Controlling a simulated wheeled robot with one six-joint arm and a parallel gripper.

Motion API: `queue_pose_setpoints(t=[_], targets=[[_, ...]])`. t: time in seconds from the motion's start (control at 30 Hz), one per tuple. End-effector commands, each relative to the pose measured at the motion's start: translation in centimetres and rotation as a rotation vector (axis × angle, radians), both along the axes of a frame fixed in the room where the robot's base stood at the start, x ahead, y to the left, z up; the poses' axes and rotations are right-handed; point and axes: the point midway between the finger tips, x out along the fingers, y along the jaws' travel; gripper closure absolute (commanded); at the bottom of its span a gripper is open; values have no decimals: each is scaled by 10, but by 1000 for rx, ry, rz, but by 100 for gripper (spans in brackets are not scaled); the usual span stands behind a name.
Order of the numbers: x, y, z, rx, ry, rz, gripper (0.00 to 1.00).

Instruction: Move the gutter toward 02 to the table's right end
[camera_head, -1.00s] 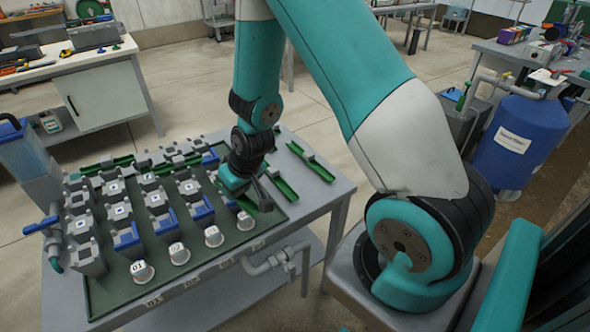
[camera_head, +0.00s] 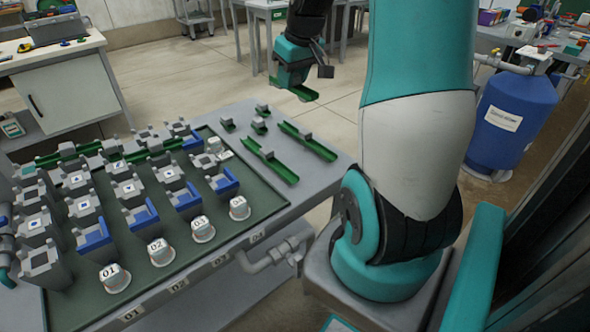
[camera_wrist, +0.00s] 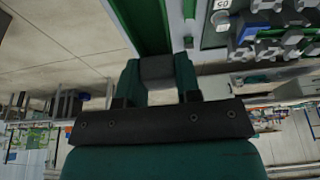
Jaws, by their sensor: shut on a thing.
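My gripper (camera_head: 296,80) is shut on a green gutter (camera_head: 303,93), held in the air beyond the table's far right edge. In the wrist view the gutter (camera_wrist: 146,25) runs away from the fingers, with a grey block between them. Two other green gutters lie on the grey table's right end: one nearer (camera_head: 270,162) and one farther right (camera_head: 308,142). More green gutter pieces lie among the grey blocks at the tray's back (camera_head: 110,158). White cups marked 01 (camera_head: 114,278), 02 (camera_head: 161,252) and 03 (camera_head: 202,229) stand along the tray's front.
The green tray (camera_head: 262,200) holds rows of grey and blue blocks (camera_head: 130,190). Small green and grey pieces (camera_head: 259,126) sit at the table's back right. Pipework (camera_head: 270,258) runs below the front edge. A blue drum (camera_head: 512,125) stands at right.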

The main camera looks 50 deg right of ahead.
Motion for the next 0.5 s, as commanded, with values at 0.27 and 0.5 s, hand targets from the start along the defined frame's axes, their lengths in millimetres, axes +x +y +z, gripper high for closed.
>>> queue_pose_setpoints(t=[0.27, 0.5], targets=[[-6, -2, -54, 5, 11, -3, 93], [-5, -1, -120, 3, 10, -3, 93]])
